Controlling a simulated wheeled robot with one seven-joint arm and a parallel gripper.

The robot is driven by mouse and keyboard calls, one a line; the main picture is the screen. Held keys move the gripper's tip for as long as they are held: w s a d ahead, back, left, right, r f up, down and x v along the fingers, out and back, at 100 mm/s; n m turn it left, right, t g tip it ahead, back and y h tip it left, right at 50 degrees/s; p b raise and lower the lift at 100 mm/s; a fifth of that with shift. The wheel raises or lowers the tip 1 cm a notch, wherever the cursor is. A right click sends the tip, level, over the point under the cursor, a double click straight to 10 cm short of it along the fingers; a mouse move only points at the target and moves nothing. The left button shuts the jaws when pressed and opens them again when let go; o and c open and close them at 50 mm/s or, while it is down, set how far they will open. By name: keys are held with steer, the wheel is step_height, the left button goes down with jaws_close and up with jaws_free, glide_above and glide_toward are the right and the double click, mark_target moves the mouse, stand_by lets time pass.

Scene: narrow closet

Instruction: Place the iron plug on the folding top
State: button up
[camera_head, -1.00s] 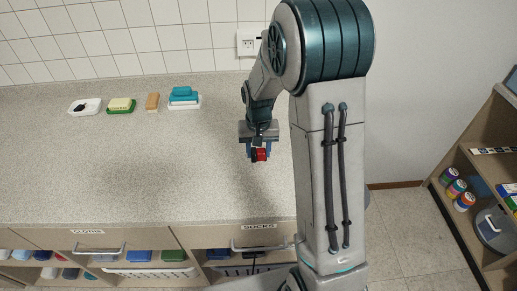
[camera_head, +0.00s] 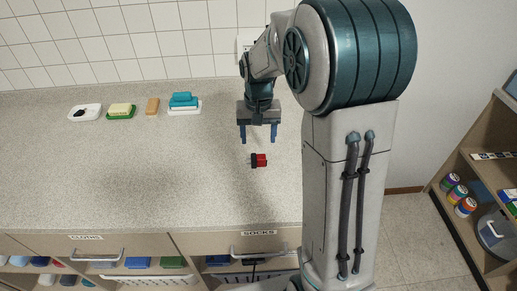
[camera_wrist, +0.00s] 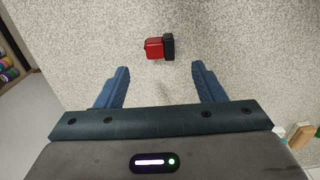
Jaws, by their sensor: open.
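The iron plug (camera_head: 259,160) is a small red and black block lying on the speckled grey folding top (camera_head: 150,180). It also shows in the wrist view (camera_wrist: 154,48), just beyond the fingertips, with the folding top (camera_wrist: 230,40) around it. My gripper (camera_head: 258,140) is open and empty, with its two blue fingers spread apart. In the wrist view the gripper (camera_wrist: 161,72) is clear of the plug, with no finger touching it.
Along the back of the top stand a white dish (camera_head: 85,112), a green soap dish (camera_head: 121,112), a brown block (camera_head: 152,106) and a blue stack on a white dish (camera_head: 184,104). A wall socket (camera_head: 243,46) is partly hidden by my arm. The middle is clear.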

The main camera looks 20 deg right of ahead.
steer(key=s+r+n+t, duration=0.1)
steer(key=s+r, duration=0.7)
steer(key=s, duration=0.1)
steer(key=s+f+n+t, duration=0.1)
steer(key=s+t, duration=0.1)
steer(key=s, duration=0.9)
steer(key=shift+s+f, duration=0.2)
steer(key=shift+s, duration=0.2)
